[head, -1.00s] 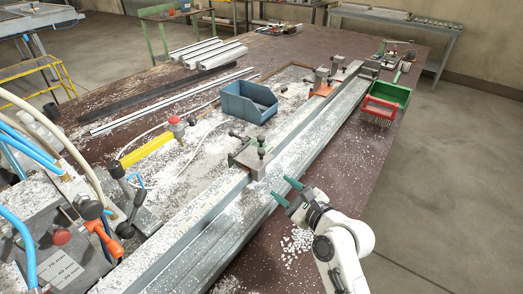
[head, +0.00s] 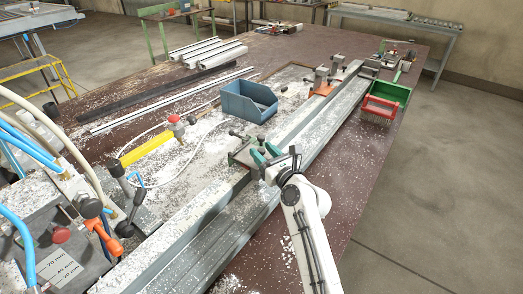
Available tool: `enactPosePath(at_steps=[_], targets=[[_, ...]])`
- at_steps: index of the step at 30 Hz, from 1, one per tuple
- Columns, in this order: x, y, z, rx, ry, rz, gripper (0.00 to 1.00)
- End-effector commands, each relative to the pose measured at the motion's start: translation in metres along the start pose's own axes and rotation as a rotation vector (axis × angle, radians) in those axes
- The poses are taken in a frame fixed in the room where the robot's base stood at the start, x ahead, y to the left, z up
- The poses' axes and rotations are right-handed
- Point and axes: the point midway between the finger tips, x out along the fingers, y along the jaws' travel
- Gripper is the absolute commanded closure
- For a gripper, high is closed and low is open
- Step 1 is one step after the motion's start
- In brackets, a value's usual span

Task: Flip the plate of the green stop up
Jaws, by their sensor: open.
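The green stop (head: 241,153) is a grey-green clamp with dark knobs, mounted on the long metal profile rail (head: 205,212) near the middle of the bench. My gripper hides the right part of the stop. I cannot tell whether the fingers touch it, or how its plate is tilted.
An orange-based stop (head: 322,88) sits further along the rail. A blue bin (head: 248,102) stands behind the green stop. A green dustpan and red brush (head: 380,107) lie at the right edge. White chips cover much of the bench (head: 345,170). Hoses and a machine stand at left.

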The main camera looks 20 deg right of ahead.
Motion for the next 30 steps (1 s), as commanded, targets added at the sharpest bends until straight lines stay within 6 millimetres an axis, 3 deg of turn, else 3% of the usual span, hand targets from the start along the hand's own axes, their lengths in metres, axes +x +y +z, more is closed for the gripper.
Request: enactPosePath(at_steps=[5, 14, 28, 30], targets=[[0.0129, -0.001, 0.0001, -0.001, 0.0, -0.002, 0.56], [0.0147, -0.0006, 0.0, -0.001, 0.001, -0.001, 0.56], [0.0147, -0.0006, 0.0007, -0.001, -0.001, -0.001, 1.0], [0.0147, -0.0007, 0.001, -0.001, -0.001, -0.001, 1.0]])
